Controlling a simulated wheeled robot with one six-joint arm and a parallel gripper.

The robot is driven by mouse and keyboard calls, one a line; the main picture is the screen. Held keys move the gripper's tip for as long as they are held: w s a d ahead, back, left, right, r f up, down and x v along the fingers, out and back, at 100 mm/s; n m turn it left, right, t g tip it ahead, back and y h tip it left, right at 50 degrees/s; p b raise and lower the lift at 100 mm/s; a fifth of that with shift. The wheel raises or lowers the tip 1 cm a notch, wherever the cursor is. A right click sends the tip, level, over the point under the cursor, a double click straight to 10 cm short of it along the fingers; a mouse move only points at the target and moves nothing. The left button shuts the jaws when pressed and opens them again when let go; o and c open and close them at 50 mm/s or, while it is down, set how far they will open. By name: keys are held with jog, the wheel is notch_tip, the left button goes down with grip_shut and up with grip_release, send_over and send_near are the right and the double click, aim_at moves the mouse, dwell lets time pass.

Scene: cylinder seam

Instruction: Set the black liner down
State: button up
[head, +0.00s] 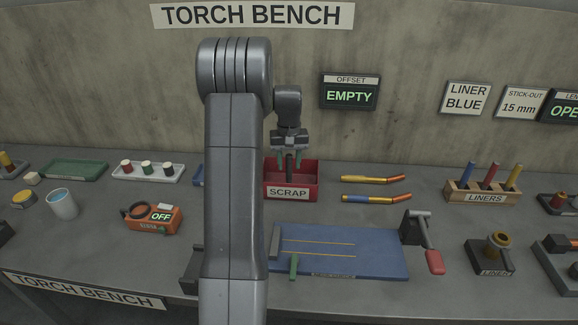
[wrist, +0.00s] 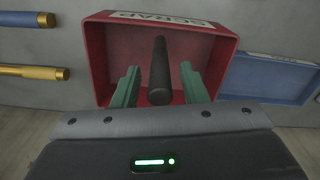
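The black liner (head: 290,167) is a dark rod in the red scrap bin (head: 302,188). In the wrist view the liner (wrist: 160,72) lies between the two green fingers of my gripper (wrist: 160,88), with a visible gap on each side. My gripper (head: 290,157) is over the bin in the head view, fingers pointing down, open. The bin's red walls (wrist: 97,60) surround the liner in the wrist view. The liner's lower end is hidden by the bin's front wall in the head view, so I cannot tell whether it touches the floor.
Two torch necks (head: 375,197) lie right of the bin. A blue tray (wrist: 268,80) stands close beside it. A wooden liner rack (head: 482,193) with coloured liners stands further right. The offset sign (head: 349,96) reads EMPTY.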

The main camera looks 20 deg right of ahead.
notch_tip(320, 180, up, 11)
jog(key=shift+f+b, duration=0.15)
jog(key=shift+b, duration=0.35)
jog(key=shift+o, duration=0.2)
